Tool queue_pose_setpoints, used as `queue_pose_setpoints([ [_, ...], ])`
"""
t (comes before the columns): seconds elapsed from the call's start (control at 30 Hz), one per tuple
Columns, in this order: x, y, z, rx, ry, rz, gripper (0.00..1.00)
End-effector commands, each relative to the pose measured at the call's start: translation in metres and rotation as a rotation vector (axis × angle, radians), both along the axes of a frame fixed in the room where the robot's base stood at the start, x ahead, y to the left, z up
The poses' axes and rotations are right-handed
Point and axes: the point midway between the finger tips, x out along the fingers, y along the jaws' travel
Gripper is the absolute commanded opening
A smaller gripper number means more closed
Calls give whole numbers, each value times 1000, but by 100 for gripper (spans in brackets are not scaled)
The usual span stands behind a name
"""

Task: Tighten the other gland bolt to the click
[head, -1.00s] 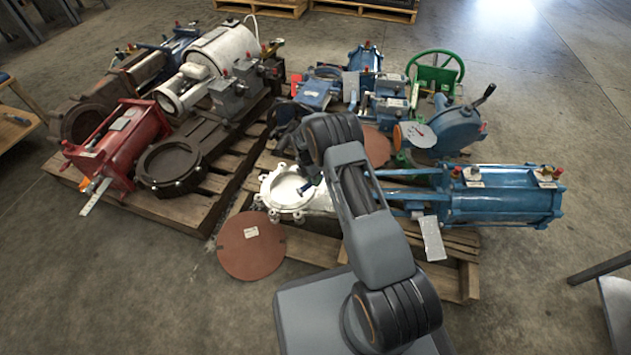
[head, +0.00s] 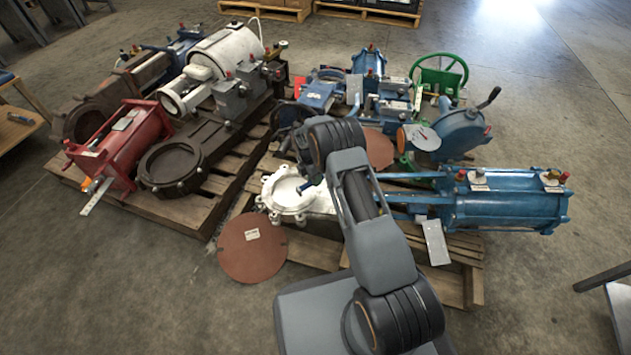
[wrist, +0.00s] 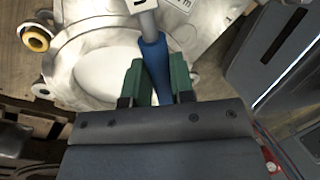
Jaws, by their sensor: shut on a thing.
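My gripper (wrist: 158,80) has green fingers closed on the blue handle of a tool (wrist: 154,58), with a grey shaft running up out of the wrist view. The tool's far end is out of that view. In the head view a blue end of the tool (head: 307,185) shows beside my arm. My gripper is over a silver valve body (head: 284,206) with a round white opening; it also fills the top of the wrist view (wrist: 75,42). A yellow-ringed part (wrist: 36,38) sits at its edge. I cannot make out which part is the gland bolt.
The valve body lies on a wooden pallet with a blue cylinder (head: 505,205) at right and a green handwheel (head: 438,70) behind. A brown disc (head: 252,248) lies at the front left. A second pallet holds a red actuator (head: 120,145). Open concrete floor lies in front at left.

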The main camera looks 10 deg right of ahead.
Motion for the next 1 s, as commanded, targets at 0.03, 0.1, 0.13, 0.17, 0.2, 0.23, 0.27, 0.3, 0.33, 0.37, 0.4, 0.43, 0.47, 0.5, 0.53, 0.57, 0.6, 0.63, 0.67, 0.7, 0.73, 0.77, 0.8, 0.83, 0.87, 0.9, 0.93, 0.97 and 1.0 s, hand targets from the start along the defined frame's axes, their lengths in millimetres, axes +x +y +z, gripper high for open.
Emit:
queue_pose_setpoints([
  [0.03,3,0,-1,-1,-4,-8,0],
  [0.1,4,1,0,-1,-4,-18,0],
  [0.13,4,1,0,-1,-4,-22,0],
  [0.17,5,1,0,-2,-5,-24,0],
  [0.2,5,1,0,-1,-5,-26,0],
  [0.23,5,1,1,-1,-5,-27,0],
  [0.27,5,1,1,-1,-5,-28,0],
  [0.3,5,1,1,-1,-5,-28,0],
  [0.33,5,1,1,-1,-5,-28,0],
  [0.37,5,1,1,-1,-5,-28,0],
  [0.4,5,1,1,-1,-5,-28,0],
  [0.43,5,1,1,-1,-5,-28,0],
  [0.47,5,1,1,-1,-5,-28,0],
  [0.5,5,1,1,-1,-5,-28,0],
  [0.53,5,1,1,-1,-5,-28,0],
  [0.57,5,1,1,-1,-5,-29,0],
  [0.6,6,1,1,-1,-5,-30,0],
  [0.63,6,1,1,-1,-6,-32,0],
  [0.67,6,2,1,-1,-6,-34,0],
  [0.7,7,2,0,-1,-7,-37,0],
  [0.73,8,2,0,-2,-7,-40,0],
  [0.77,8,2,0,-2,-7,-44,0],
  [0.8,9,2,0,-2,-8,-49,0],
  [0.83,9,2,0,-2,-7,-54,0],
  [0.87,10,3,0,-2,-8,-59,0],
  [0.9,11,3,-1,-2,-8,-66,0],
  [0.93,12,3,-1,-2,-9,-71,0],
  [0.97,13,3,-1,-2,-10,-77,0],
  [1.0,14,4,-1,-2,-10,-84,0],
])
